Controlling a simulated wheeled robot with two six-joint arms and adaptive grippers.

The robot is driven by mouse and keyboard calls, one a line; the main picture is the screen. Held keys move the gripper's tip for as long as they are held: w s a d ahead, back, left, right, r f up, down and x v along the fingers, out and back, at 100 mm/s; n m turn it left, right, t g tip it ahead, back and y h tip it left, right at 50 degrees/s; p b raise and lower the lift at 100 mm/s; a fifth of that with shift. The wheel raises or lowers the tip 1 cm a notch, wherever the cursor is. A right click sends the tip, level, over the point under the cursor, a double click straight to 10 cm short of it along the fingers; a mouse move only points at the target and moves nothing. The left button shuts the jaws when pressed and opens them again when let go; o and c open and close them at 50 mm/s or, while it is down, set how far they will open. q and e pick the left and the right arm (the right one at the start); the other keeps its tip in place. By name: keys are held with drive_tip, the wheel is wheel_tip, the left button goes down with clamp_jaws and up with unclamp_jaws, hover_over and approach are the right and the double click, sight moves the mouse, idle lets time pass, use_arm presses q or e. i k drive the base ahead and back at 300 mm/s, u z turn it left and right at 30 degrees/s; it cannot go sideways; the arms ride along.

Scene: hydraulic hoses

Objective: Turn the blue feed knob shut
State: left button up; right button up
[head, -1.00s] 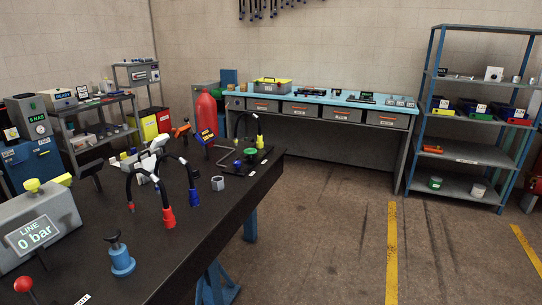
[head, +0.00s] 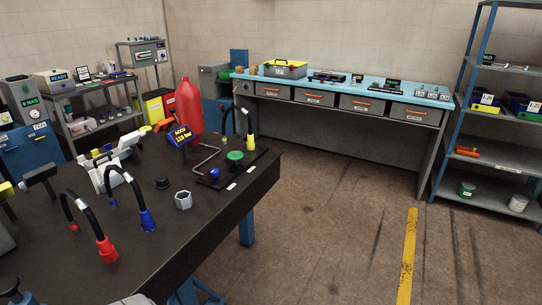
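A small blue knob (head: 214,172) sits on a black plate (head: 258,153) at the far right part of the dark bench (head: 150,234). A green round knob (head: 235,155) is just behind it to the right. A bent metal rod (head: 206,157) lies beside it on the left. The blue display block (head: 181,135) behind reads about 115 bar.
Black hoses with a red end (head: 106,249) and a blue end (head: 147,220) arch over the bench. Floor right of the bench (head: 320,230) is clear, with a yellow line.

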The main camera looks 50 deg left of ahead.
sight(215, 172)
drive_tip(key=z, duration=0.1)
drive_tip(key=i, duration=1.25)
drive_tip(key=u, duration=0.5)
drive_tip(key=i, duration=0.85)
drive_tip(key=u, duration=0.8)
